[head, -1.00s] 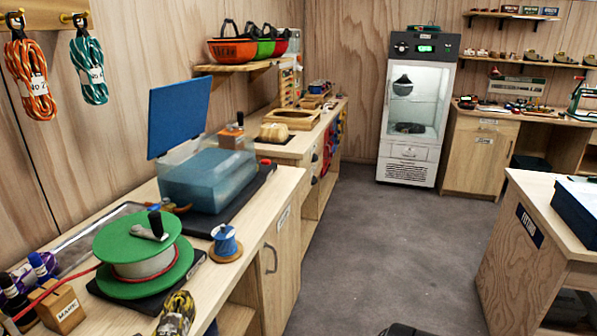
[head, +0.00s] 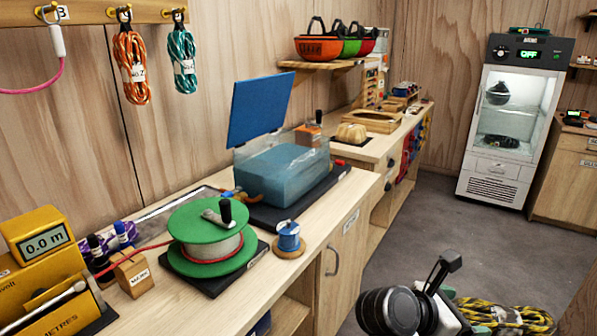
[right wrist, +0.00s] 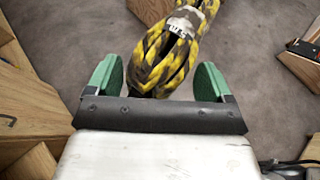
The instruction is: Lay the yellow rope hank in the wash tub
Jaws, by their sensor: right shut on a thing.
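The yellow rope hank (head: 510,316), yellow and black with a white label, shows at the lower right of the head view. My right gripper (right wrist: 160,80) is shut on it; green fingers flank the rope's looped end in the right wrist view. The hank is over the floor, off the counter. The wash tub appears to be the translucent blue box (head: 285,173) on the counter, its blue lid (head: 260,108) raised. The tub is up and left of the hank, well apart from it. My left gripper is not in view.
A green reel (head: 207,235) and a blue spool (head: 288,238) stand on the counter (head: 318,228) before the tub. A yellow metre box (head: 45,270) is at the left. Orange (head: 130,65) and teal hanks (head: 183,60) hang on the wall. Grey floor is open at right.

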